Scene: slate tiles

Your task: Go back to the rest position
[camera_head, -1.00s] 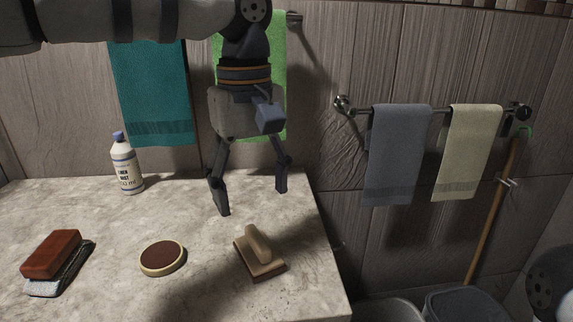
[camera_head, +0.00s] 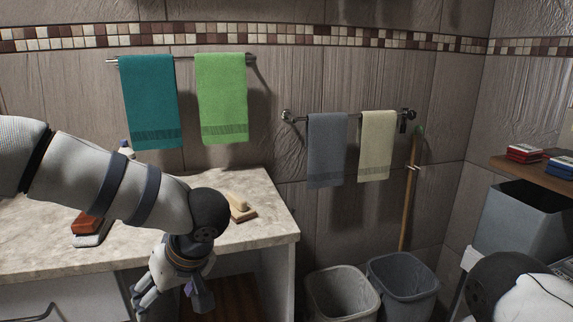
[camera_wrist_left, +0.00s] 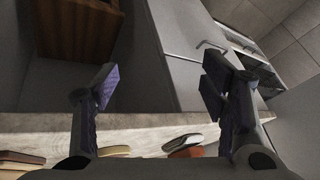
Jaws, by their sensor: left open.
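My left arm comes in from the left across the counter in the head view. My left gripper (camera_head: 172,298) hangs in front of the counter's front edge, low in the picture, and its fingers are partly hard to make out. In the left wrist view the gripper (camera_wrist_left: 160,85) has its two fingers wide apart with nothing between them. My right gripper is in neither view; only a part of my own body shows at the lower right of the head view.
The stone counter (camera_head: 272,222) bears a wooden-handled block (camera_head: 240,208) and a red brick-like block (camera_head: 86,224) on a grey pad. White cabinets (camera_wrist_left: 172,60) and a brown wooden box (camera_wrist_left: 78,28) lie below. Two bins (camera_head: 342,296) (camera_head: 402,285) stand right of the counter.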

